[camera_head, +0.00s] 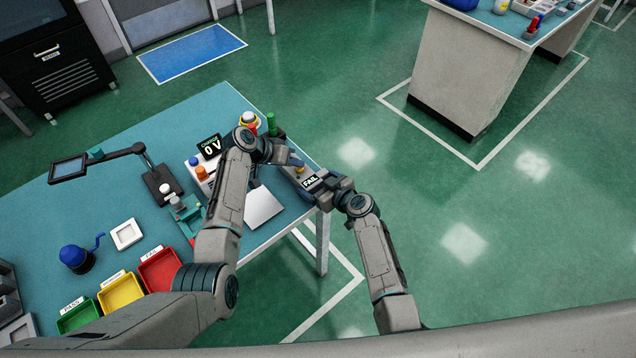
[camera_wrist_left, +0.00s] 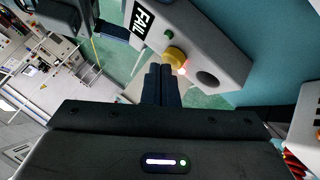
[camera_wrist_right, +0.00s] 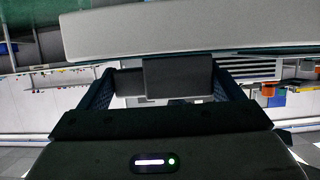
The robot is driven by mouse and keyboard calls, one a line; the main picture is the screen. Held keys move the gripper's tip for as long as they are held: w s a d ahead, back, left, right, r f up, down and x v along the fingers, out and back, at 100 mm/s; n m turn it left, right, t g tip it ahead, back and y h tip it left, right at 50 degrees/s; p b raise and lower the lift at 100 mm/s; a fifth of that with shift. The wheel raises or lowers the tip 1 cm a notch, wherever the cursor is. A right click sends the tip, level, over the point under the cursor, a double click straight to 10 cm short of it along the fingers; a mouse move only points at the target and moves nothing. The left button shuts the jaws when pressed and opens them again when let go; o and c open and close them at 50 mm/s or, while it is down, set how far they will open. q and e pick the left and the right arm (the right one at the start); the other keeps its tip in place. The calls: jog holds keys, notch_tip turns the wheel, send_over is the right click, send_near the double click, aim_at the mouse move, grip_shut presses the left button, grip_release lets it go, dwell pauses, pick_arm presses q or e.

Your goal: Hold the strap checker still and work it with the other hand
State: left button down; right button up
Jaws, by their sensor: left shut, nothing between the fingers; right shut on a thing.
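The strap checker (camera_head: 298,170) is a pale grey box at the table's right edge with a black FAIL display (camera_head: 310,182). In the left wrist view the checker (camera_wrist_left: 222,58) shows a yellow round button (camera_wrist_left: 175,57), a small glowing light beside it and a dark round spot. My left gripper (camera_wrist_left: 162,72) is shut and empty, its fingertips close to the button; I cannot tell whether they touch it. My right gripper (camera_wrist_right: 170,78) is shut on the checker at its FAIL end. In the right wrist view the checker's pale side (camera_wrist_right: 180,28) spans the top. My left arm hides part of the checker.
The teal table (camera_head: 110,200) holds a 0 V display (camera_head: 210,147), a magnifier arm (camera_head: 120,153), a white panel (camera_head: 263,208) and a blue cranked device (camera_head: 76,258). Green (camera_head: 78,315), yellow (camera_head: 120,293) and red (camera_head: 160,270) bins line the front. Floor is free to the right.

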aim_at(296, 170)
pick_arm(q)
jog(key=shift+r, duration=3.05)
pick_arm(e)
jog(key=o, duration=0.9)
jog(key=shift+s+d, duration=0.1)
